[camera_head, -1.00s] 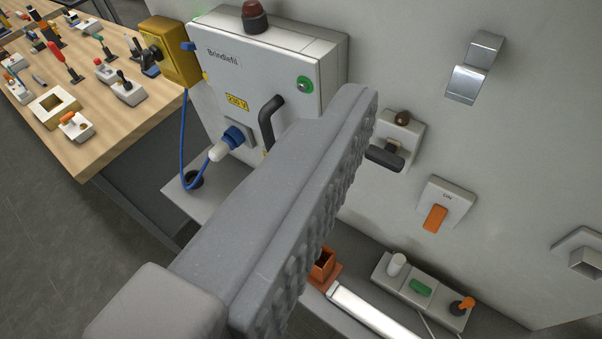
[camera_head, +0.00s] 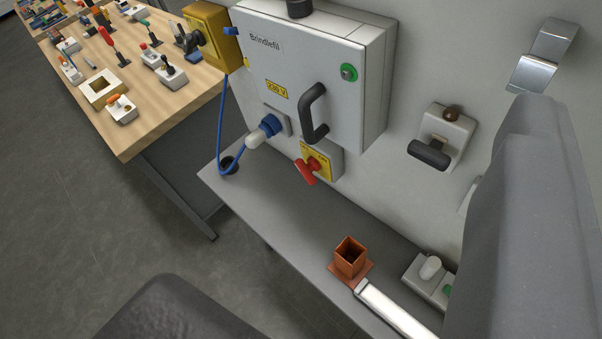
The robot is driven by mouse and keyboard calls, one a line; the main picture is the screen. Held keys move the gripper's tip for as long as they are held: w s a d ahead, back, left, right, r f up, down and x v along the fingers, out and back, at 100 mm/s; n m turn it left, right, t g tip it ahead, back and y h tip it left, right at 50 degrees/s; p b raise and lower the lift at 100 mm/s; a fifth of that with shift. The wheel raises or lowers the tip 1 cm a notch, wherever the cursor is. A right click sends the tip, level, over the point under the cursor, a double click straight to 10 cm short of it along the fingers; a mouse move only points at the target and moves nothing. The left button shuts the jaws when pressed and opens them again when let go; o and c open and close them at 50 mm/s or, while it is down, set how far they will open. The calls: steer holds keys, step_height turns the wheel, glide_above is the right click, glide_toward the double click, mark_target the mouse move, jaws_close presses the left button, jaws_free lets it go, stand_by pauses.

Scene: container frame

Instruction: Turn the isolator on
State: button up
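A red rotary handle on a yellow plate (camera_head: 311,166), which looks like the isolator, sits on a small grey box on the wall below the cabinet. A large grey part of mine (camera_head: 530,230) fills the right side, and a dark part of mine (camera_head: 175,310) shows at the bottom. Both are clear of the red handle in the picture. I cannot tell whether either is a gripper finger, and no fingertips can be made out. Nothing visibly touches the handle.
The grey cabinet (camera_head: 290,60) has a black handle (camera_head: 313,112) directly above the red one. A blue plug (camera_head: 265,130) and its cable are to the left. A shelf (camera_head: 270,205) below holds a brown square socket (camera_head: 350,258). A wooden table (camera_head: 150,115) stands left.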

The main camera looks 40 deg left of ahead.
steer(key=shift+m+g+y, duration=0.3)
steer(key=shift+m+y, duration=0.2)
steer(key=w+f, duration=0.1)
steer(key=f, duration=0.1)
steer(key=w+a+f+b, duration=0.1)
steer(key=w+f, duration=0.1)
steer(key=w+a+f, duration=0.1)
steer(key=w+f, duration=0.1)
steer(key=f, duration=0.1)
steer(key=shift+a+b, duration=0.15)
steer(key=shift+b, duration=0.2)
jaws_close()
steer(key=w+a+f+m+g+y+b, duration=0.1)
steer(key=a+f, duration=0.5)
steer(key=f, duration=0.7)
steer(key=w+a+f+m+g+y+b, duration=0.1)
steer(key=w+a+f+m+b, duration=0.2)
steer(key=f, duration=1)
steer(key=w+a+f+m+g+y+b, duration=0.1)
steer(key=w+a+f+m+y+b, duration=0.1)
steer(key=w+a+f, duration=0.4)
steer(key=a+f+b, duration=0.1)
steer(key=a+f, duration=0.2)
steer(key=f, duration=0.4)
steer(key=shift+w+a+b, duration=0.35)
steer(key=shift+a, duration=0.05)
